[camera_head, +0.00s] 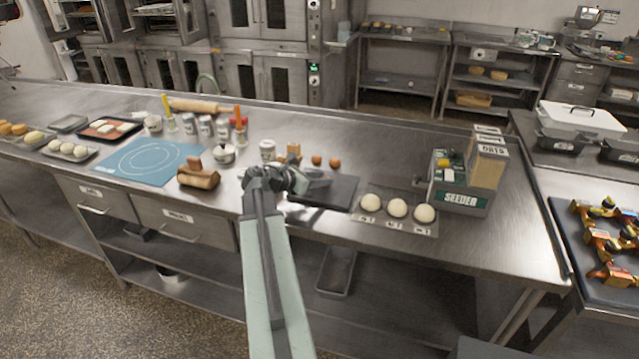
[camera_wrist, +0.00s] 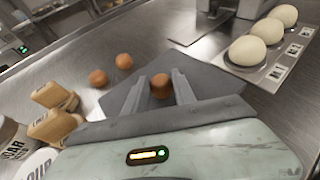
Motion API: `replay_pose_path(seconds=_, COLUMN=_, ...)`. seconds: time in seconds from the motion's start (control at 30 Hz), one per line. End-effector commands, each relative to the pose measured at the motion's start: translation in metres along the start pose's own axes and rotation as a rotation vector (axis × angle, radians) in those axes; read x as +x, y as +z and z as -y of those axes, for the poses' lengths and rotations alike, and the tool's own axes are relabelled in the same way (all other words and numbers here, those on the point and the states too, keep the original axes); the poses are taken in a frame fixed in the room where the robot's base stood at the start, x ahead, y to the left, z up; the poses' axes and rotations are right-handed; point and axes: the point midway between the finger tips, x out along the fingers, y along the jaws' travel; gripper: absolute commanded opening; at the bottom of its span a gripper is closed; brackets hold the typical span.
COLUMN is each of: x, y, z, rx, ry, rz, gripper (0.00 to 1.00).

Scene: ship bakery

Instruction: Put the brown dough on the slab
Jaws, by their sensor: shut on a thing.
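The dark grey slab (camera_head: 340,194) lies flat on the steel counter, and it also fills the middle of the wrist view (camera_wrist: 215,88). My gripper (camera_head: 322,181) is over the slab. In the wrist view its two fingers are shut on a brown dough ball (camera_wrist: 161,86), with the slab behind it. I cannot tell whether this ball touches the slab. In the head view the held ball is hidden by my gripper. Two other brown balls, one on the left (camera_wrist: 98,78) and one farther back (camera_wrist: 124,61), rest on the bare counter beyond the slab.
Three pale dough balls sit on a labelled metal plate (camera_head: 372,225) right of the slab. The seeder (camera_head: 460,200) stands farther right. Wooden blocks (camera_wrist: 52,112) and a labelled jar (camera_wrist: 12,138) are on the left. A blue mat (camera_head: 150,162) lies farther left.

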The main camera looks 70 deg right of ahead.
Motion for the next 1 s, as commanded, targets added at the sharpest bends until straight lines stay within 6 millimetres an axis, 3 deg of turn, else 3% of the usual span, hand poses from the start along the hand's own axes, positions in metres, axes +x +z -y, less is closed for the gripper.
replay_pose_path(seconds=0.13, x=0.002, y=-0.004, z=0.0, rx=0.0, ry=0.0, rz=0.0, gripper=0.0)
replay_pose_path(seconds=0.17, x=0.001, y=-0.003, z=0.0, rx=0.0, ry=0.0, rz=0.0, gripper=0.4)
replay_pose_path(seconds=0.2, x=0.001, y=-0.003, z=0.0, rx=0.0, ry=0.0, rz=0.0, gripper=0.51)
replay_pose_path(seconds=0.23, x=0.001, y=-0.003, z=0.0, rx=0.0, ry=0.0, rz=0.0, gripper=0.54)
replay_pose_path(seconds=0.6, x=-0.004, y=0.003, z=-0.001, rx=-0.001, ry=0.002, rz=0.0, gripper=0.54)
replay_pose_path(seconds=1.0, x=-0.097, y=0.004, z=0.0, rx=-0.002, ry=0.004, rz=0.001, gripper=0.54)
